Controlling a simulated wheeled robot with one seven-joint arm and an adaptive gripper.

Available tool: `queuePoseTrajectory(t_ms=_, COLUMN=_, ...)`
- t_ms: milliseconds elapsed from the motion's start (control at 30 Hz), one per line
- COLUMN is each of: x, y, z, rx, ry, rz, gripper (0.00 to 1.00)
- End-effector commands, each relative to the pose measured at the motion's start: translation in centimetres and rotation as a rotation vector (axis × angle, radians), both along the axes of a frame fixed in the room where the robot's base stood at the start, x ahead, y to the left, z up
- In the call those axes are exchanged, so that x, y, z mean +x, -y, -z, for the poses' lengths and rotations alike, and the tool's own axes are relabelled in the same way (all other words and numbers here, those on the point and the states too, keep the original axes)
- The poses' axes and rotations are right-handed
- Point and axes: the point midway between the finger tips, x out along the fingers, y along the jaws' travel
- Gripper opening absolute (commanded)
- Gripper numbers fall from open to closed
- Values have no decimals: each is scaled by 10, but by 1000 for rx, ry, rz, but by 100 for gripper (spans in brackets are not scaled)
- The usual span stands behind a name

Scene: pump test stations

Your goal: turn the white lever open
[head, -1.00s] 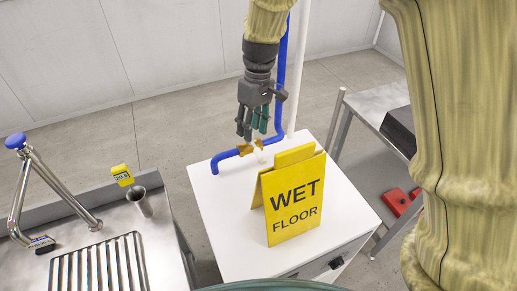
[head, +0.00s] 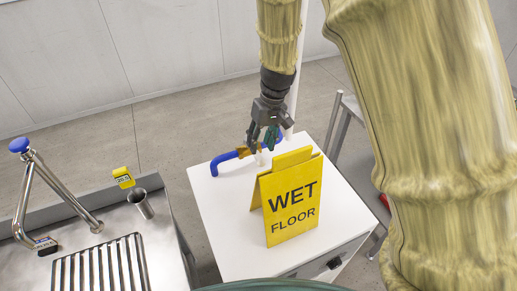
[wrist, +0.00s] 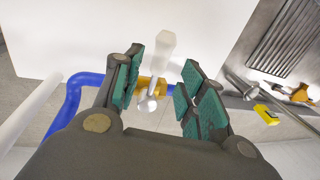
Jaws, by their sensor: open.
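The white lever (wrist: 161,46) shows in the wrist view, sticking out from a brass valve (wrist: 152,88) over the white cabinet top. The valve sits on a blue pipe (wrist: 88,78). My gripper (wrist: 160,66) is open, with one green-padded finger on each side of the valve and the lever's base. No clear contact shows. In the head view my gripper (head: 265,143) is low at the back of the white cabinet (head: 222,202), behind the yellow sign. There the lever is mostly hidden by the fingers and the sign.
A yellow wet floor sign (head: 292,203) stands on the cabinet, close in front of my gripper. A steel sink unit with a grille (head: 100,265), a tap (head: 62,190), a yellow tag (head: 123,177) and a metal cup (head: 141,204) is at left.

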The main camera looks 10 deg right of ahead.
Motion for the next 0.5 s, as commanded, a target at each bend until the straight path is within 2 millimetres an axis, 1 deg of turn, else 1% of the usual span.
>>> queuePoseTrajectory(t_ms=100, x=-2, y=-3, z=14, rx=-2, ry=-3, rz=0, gripper=41)
queuePoseTrajectory(t_ms=233, x=-2, y=-6, z=27, rx=0, ry=-2, rz=1, gripper=41)
queuePoseTrajectory(t_ms=500, x=-2, y=-8, z=40, rx=0, ry=-1, rz=1, gripper=41)
